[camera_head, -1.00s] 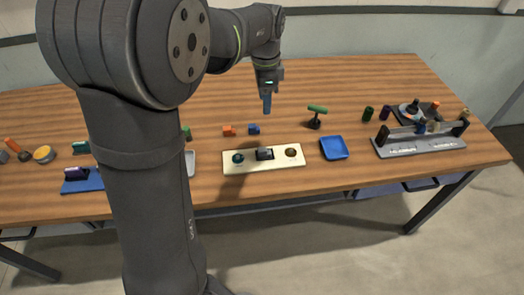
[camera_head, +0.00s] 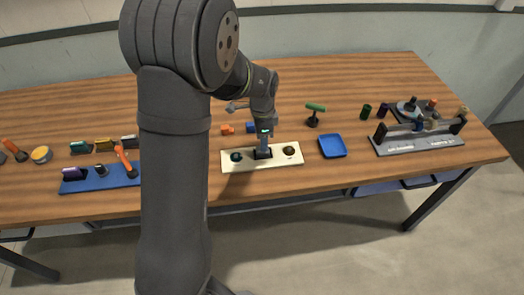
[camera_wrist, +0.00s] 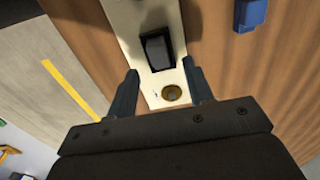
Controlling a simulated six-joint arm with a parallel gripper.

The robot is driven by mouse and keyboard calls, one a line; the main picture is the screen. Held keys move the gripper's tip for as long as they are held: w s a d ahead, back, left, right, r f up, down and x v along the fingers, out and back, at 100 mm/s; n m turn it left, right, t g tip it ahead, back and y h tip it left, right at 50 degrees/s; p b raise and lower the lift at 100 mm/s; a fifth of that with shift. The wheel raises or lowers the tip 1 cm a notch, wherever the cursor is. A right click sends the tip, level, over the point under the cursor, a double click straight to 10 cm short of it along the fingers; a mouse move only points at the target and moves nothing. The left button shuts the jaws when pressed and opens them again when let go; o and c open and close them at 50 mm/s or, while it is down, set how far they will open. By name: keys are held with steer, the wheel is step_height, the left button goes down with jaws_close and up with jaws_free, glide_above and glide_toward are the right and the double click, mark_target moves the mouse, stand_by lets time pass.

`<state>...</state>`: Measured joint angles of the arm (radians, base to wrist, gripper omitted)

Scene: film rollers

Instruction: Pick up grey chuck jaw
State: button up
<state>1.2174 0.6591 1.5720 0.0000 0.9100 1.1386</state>
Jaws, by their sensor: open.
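A dark grey block, which looks like the grey chuck jaw (camera_wrist: 157,50), sits in a black seat in the middle of the cream board (camera_head: 231,163). In the head view, my gripper (camera_head: 263,150) points down over this middle place and hides most of it. In the wrist view, my gripper (camera_wrist: 160,66) is open, with one finger on each side of the board. The block lies between and slightly beyond the fingertips, and nothing is held.
A brass disc (camera_wrist: 171,93) and a teal round part (camera_head: 236,156) flank the block on the board. A blue tray (camera_head: 333,146) stands to the right, with a grey fixture (camera_head: 415,147) beyond it. Orange (camera_head: 227,129) and blue (camera_wrist: 250,14) parts lie behind the board.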

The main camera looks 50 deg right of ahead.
step_height(320, 180, down, 4)
steer(key=shift+a+r, duration=0.1)
steer(key=shift+r, duration=0.1)
jaws_close()
steer(key=shift+r, duration=0.15)
